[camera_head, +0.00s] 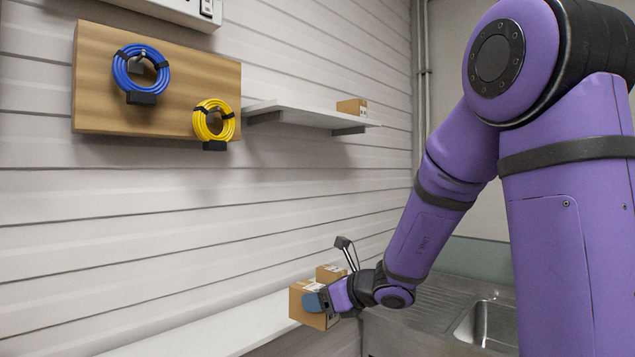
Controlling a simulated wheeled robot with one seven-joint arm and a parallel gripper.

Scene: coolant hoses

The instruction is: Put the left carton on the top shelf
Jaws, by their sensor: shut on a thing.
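My gripper (322,299) is shut on a brown carton (301,311) at the lower middle, the left one of two cartons there. The fingers and wrist cover part of its right side. I cannot tell whether it touches the lower shelf. The other brown carton (328,272) shows just behind and to the right, partly hidden by the held one. The top shelf (290,113) is a pale board on the wall, well above my gripper. A small brown carton (352,107) stands near its right end; the shelf's left part is bare.
A pale lower shelf (215,330) runs along the wall, bare to the left of the cartons. A wooden board (105,75) with a blue hose coil (163,72) and a yellow hose coil (199,124) hangs left of the top shelf. A metal sink (490,323) is at right.

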